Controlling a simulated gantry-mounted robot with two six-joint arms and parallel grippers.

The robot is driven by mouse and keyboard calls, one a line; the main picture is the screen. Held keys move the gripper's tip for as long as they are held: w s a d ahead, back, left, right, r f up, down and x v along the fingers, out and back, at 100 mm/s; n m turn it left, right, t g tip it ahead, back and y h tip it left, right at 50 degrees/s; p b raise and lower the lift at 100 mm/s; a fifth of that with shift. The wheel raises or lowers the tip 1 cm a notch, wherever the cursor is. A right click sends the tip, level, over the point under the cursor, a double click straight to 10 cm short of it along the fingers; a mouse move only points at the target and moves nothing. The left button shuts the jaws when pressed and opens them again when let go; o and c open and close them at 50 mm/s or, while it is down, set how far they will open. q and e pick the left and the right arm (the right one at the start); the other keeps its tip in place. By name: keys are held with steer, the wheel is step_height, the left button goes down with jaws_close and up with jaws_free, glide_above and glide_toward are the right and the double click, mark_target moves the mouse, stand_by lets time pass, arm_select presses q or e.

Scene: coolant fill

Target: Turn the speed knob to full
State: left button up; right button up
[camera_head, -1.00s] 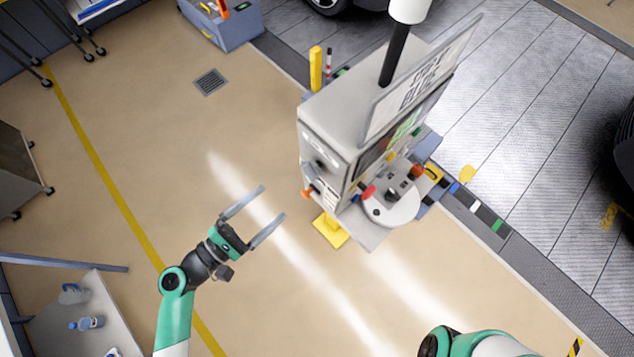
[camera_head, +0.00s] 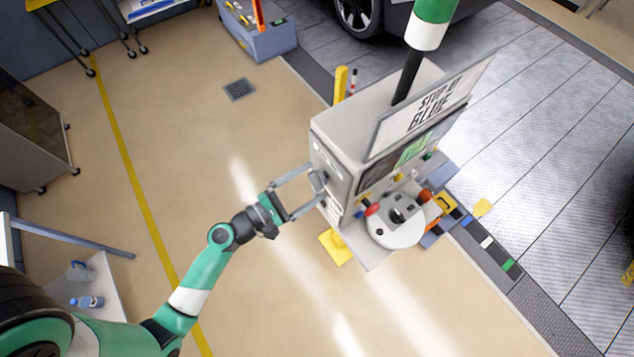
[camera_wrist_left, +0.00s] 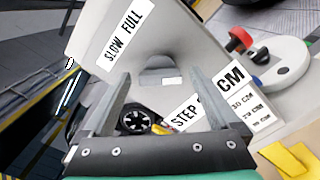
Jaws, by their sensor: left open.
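The grey machine (camera_head: 345,125) stands in the middle of the head view. My left gripper (camera_head: 315,182) is open at its left side panel, one finger above and one below a small grey fitting. In the left wrist view, a grey half-round knob (camera_wrist_left: 160,72) on the pale panel sits between the open fingertips. I cannot tell whether the fingers touch it. A label reading "SLOW FULL" (camera_wrist_left: 124,36) is beside the knob. A black round part (camera_wrist_left: 133,120) shows lower between the fingers, partly hidden by the gripper. My right gripper is out of view.
A round white plate (camera_head: 395,230) with a red knob (camera_head: 372,209) juts from the machine's front. A yellow block (camera_head: 335,247) is on the floor below.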

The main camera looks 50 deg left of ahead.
arm_select(q)
steer(key=shift+c, duration=0.2)
steer(key=c, duration=1.3)
steer(key=shift+c, duration=0.2)
steer(key=shift+m+b, duration=5.65)
steer(key=shift+m, duration=3.25)
